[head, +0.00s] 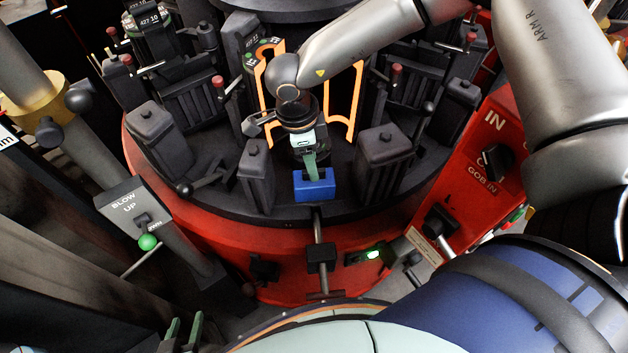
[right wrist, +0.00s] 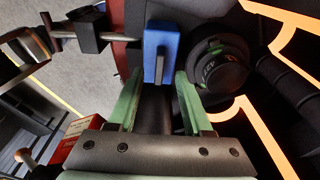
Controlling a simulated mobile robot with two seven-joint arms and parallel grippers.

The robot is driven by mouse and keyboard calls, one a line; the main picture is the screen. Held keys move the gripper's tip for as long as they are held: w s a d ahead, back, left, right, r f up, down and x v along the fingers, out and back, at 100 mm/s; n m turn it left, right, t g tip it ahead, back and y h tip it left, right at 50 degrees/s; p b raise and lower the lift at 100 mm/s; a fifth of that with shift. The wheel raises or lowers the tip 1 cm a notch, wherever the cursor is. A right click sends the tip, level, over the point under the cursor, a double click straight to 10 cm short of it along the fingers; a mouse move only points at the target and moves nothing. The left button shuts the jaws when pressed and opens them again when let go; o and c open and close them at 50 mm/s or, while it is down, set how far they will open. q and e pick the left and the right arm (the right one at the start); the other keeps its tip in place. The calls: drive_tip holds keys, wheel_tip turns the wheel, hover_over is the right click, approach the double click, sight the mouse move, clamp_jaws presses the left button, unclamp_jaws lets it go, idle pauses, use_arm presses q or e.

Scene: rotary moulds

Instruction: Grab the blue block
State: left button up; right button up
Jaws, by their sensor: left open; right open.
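The blue block (head: 314,190) sits at the front rim of the dark round table, and a dark slot or bar shows on its face. My right gripper (head: 310,170) is right over the block in the head view. In the right wrist view the blue block (right wrist: 153,45) lies just beyond the two green fingertips of my right gripper (right wrist: 158,78). The fingers are apart with nothing between them. My left gripper (head: 183,328) shows only its green fingertips at the bottom left edge, apart and empty, far from the block.
Dark mould blocks (head: 384,152) stand on the table on both sides of my right gripper. Orange-edged mould halves (head: 353,105) stand behind it. A rod with a black clamp (head: 321,257) is below the block. A red control panel (head: 480,160) stands at the right.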

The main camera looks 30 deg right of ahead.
sight(305, 190)
drive_tip(key=shift+d+f, duration=0.1)
drive_tip(key=shift+f, duration=1.4)
drive_tip(key=shift+c, duration=0.3)
clamp_jaws()
drive_tip(key=shift+r, duration=0.15)
